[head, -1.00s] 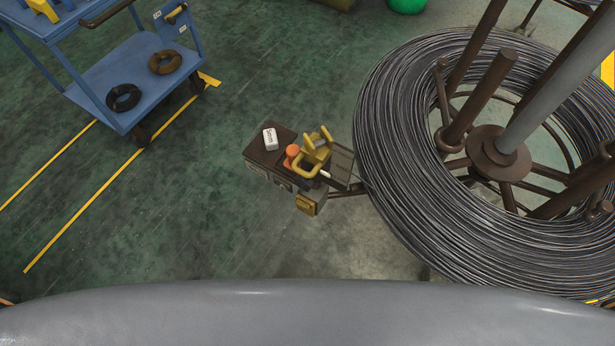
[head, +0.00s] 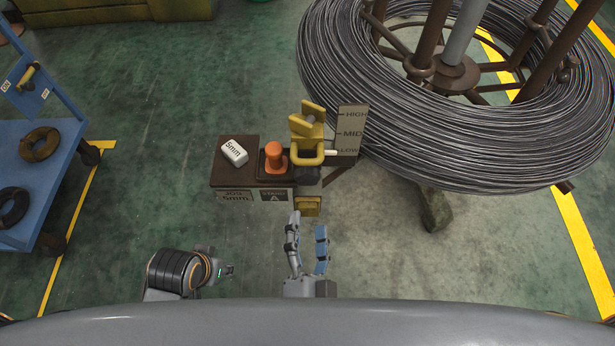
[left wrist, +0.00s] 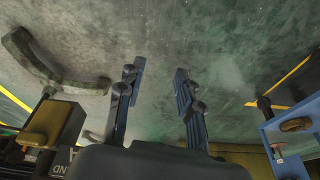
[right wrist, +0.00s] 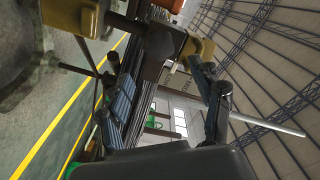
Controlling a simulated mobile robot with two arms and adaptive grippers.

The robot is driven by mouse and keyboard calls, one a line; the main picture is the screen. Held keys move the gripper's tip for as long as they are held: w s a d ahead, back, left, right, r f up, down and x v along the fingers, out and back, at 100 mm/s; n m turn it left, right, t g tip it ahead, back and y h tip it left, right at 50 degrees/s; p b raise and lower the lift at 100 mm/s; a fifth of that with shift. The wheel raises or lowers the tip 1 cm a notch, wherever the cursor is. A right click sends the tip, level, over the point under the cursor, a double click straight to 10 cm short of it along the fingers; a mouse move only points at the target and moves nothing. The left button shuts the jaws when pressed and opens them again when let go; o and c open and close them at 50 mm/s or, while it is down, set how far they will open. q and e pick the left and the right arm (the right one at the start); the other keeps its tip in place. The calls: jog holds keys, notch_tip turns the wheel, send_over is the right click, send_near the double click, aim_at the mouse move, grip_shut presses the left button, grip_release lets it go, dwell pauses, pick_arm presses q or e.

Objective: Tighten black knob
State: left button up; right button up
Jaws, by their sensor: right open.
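A dark rounded part, which looks like the black knob (head: 306,174), sits below the yellow clamp (head: 308,124) at the right side of the small stand (head: 224,172). My right gripper (head: 307,222) is open and empty, pointing toward the stand just in front of the yellow box (head: 308,206). In the right wrist view its fingers (right wrist: 163,85) are apart, with a dark part (right wrist: 160,45) beyond them; I cannot tell if that is the knob. My left gripper (left wrist: 157,72) is open and empty over the floor in the left wrist view.
An orange knob (head: 276,158) and a white 5mm block (head: 234,152) are on the stand. A HIGH/MID/LOW plate (head: 349,134) stands beside the clamp. A large wire coil (head: 430,150) is behind right. A blue cart (head: 50,180) is at left. Floor between is clear.

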aim_at(308, 181)
jog(key=w, duration=1)
jog(key=shift+b, duration=0.3)
pick_arm(q)
jog(key=shift+v, duration=1.4)
pick_arm(e)
jog(key=shift+w, duration=0.65)
pick_arm(q)
jog(key=shift+w+a, duration=0.15)
pick_arm(e)
jog(key=c, duration=1.2)
